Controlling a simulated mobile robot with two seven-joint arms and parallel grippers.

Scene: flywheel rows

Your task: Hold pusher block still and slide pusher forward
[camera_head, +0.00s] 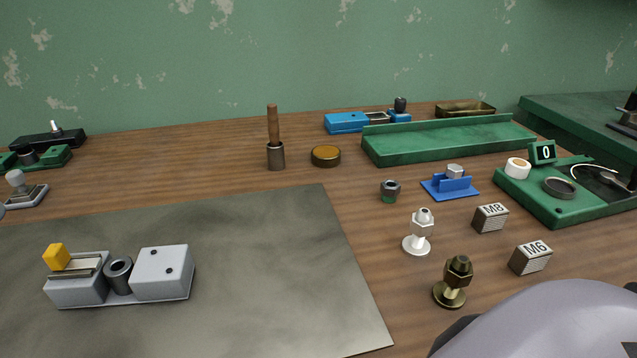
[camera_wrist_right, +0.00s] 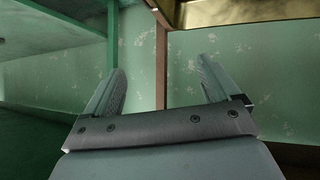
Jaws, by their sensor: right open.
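A light grey fixture lies on the dark grey mat (camera_head: 300,250) at the lower left of the head view. Its left block (camera_head: 78,290) carries a slide with a yellow pusher tab (camera_head: 56,257) on top. A dark metal ring (camera_head: 119,275) sits between this block and a white-grey block (camera_head: 163,272) with two dark holes. No gripper touches the fixture. My right gripper (camera_wrist_right: 160,88) is open and empty in the right wrist view, facing a green wall. A part of my right arm fills the lower right corner of the head view. My left gripper is not in view.
A white bolt figure (camera_head: 420,232), a brass one (camera_head: 454,282) and blocks marked M8 (camera_head: 490,217) and M6 (camera_head: 530,258) stand right of the mat. A wooden-handled tool (camera_head: 275,140) and a green tray (camera_head: 450,140) are behind. The mat around the fixture is clear.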

